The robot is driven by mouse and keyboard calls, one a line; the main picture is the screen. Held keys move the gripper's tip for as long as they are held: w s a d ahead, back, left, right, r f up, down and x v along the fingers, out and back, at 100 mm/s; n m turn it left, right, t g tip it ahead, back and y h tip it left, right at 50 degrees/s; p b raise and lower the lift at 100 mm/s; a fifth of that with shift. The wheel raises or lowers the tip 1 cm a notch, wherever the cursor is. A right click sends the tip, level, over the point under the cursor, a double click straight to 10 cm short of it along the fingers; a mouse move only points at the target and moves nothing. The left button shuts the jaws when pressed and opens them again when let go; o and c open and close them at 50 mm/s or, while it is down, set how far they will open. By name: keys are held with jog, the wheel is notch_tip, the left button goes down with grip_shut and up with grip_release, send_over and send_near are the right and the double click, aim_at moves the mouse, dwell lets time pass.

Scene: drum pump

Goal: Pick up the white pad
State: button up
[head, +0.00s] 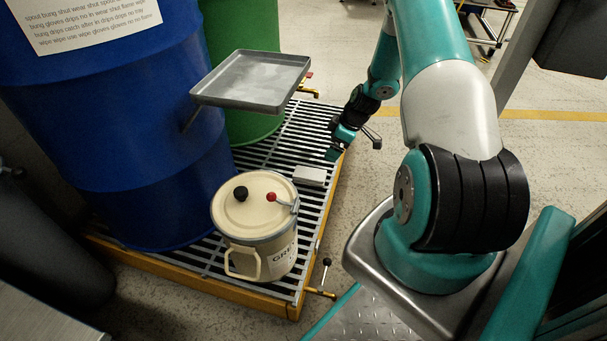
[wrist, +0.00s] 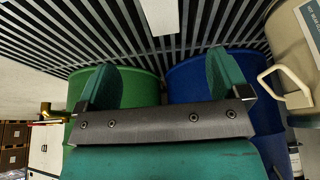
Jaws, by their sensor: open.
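The white pad (head: 310,175) is a small pale block lying on the slatted grate, behind and right of the cream can. Part of it shows at the top edge of the wrist view (wrist: 160,16), cut off by the frame. My gripper (head: 354,147) is above the grate's right edge, to the right of the pad and apart from it. In the wrist view my gripper (wrist: 164,80) has its two teal fingers spread wide with nothing between them. The pad lies beyond the fingertips, lined up roughly with the gap.
The cream can (head: 255,225) stands on the grate in front of the pad. A blue drum (head: 130,140) and a green drum (head: 240,40) stand behind, with a grey tray (head: 252,82) jutting out above the grate.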

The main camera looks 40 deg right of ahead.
jog(key=b, duration=0.5)
send_near(310, 173)
jog(key=x, duration=0.5)
jog(key=shift+s+a, duration=0.1)
jog(key=shift+s, duration=0.25)
jog(key=b+x, duration=0.1)
jog(key=x, duration=0.1)
jog(key=b+x, duration=0.1)
jog(key=b, duration=0.1)
jog(key=b+x, duration=0.2)
jog(key=shift+w+f, duration=0.2)
jog(key=shift+w, duration=0.2)
jog(key=shift+r, duration=0.1)
jog(key=shift+f, duration=0.2)
jog(key=shift+c, duration=0.2)
jog(key=c, duration=0.9)
